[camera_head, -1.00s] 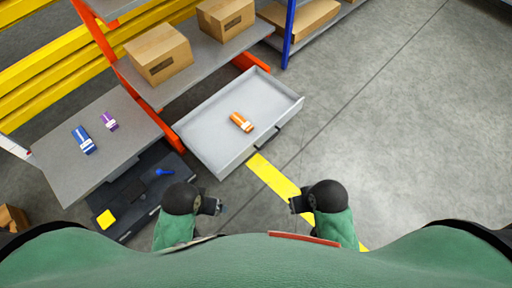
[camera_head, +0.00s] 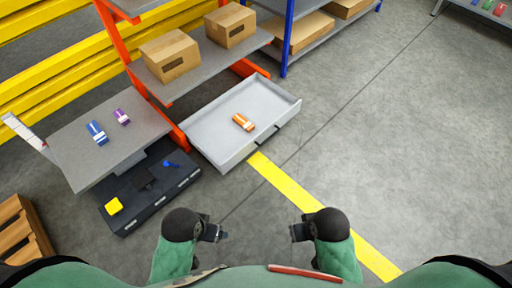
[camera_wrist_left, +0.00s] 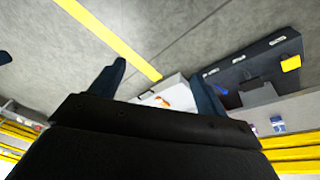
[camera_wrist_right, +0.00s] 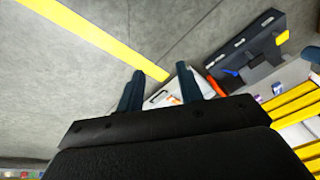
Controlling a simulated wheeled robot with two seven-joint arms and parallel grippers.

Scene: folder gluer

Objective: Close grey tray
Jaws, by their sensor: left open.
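The grey tray (camera_head: 222,152) is a shallow open drawer, pulled out below the shelf with the cardboard boxes. An orange item (camera_head: 243,122) with a white part lies in it. A dark handle sits on its front edge. My left gripper (camera_head: 224,234) is open and empty, in front of the tray and apart from it. My right gripper (camera_head: 294,232) is also apart from the tray, further right; its fingers are spread with nothing between them. The tray also shows partly behind the fingers in the left wrist view (camera_wrist_left: 172,88) and the right wrist view (camera_wrist_right: 160,97).
A dark drawer (camera_head: 148,190) with a yellow and a blue item stands out left of the tray, below a grey tabletop (camera_head: 75,150). Cardboard boxes (camera_head: 170,55) sit on the shelf above. A wooden pallet (camera_head: 22,232) is at lower left. The floor right is clear.

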